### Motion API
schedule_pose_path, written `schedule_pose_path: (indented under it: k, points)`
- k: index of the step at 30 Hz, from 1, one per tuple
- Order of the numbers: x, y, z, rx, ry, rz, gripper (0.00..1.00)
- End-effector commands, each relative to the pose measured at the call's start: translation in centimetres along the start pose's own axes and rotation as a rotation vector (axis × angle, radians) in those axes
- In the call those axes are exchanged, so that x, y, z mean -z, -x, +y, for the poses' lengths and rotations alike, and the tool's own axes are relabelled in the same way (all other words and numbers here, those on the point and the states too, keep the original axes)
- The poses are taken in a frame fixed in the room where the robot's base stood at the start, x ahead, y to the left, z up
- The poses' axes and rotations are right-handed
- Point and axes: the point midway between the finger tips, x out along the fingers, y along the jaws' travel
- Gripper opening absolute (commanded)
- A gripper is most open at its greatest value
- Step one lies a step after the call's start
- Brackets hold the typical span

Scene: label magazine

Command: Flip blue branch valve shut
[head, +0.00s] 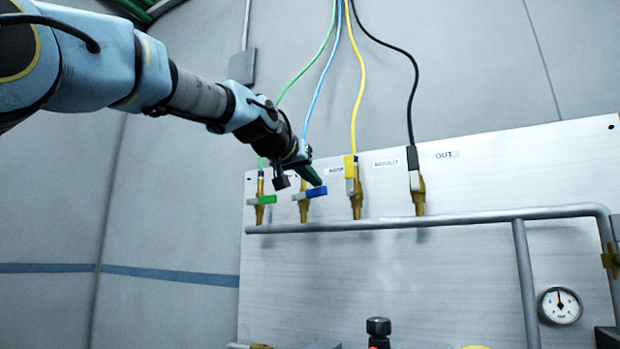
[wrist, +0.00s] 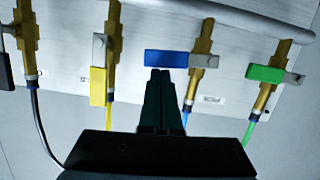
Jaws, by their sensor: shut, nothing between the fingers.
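The blue branch valve is a brass body (head: 304,209) on the pipe with a blue lever handle (head: 316,192). The handle lies level, crosswise to the upright body, and sticks out to the right in the head view. In the wrist view, which is turned over, the blue handle (wrist: 166,58) reaches left from its brass body (wrist: 203,48). My gripper (head: 318,181) is shut and empty, its tips just above the blue handle. In the wrist view the closed fingertips (wrist: 160,71) meet the handle's edge; I cannot tell whether they touch it.
The green handle (head: 262,199) beside it also lies crosswise. The yellow handle (head: 349,167) and the black handle (head: 412,158) stand upright along their valves. Hoses rise from the valves. The grey pipe (head: 385,224) runs below, with a gauge (head: 560,306) at lower right.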

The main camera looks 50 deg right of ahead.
Motion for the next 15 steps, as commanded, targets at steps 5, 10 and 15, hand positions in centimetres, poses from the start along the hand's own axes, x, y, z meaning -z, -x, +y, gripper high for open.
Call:
schedule_pose_path:
  k: [5, 10, 15]
  points:
    - [-0.46, -0.12, 0.17, -0.001, 0.002, -0.002, 0.00]
    - [-0.58, -0.15, 0.23, -0.001, 0.003, -0.002, 0.00]
    - [-0.58, -0.16, 0.23, -0.001, 0.003, -0.002, 0.00]
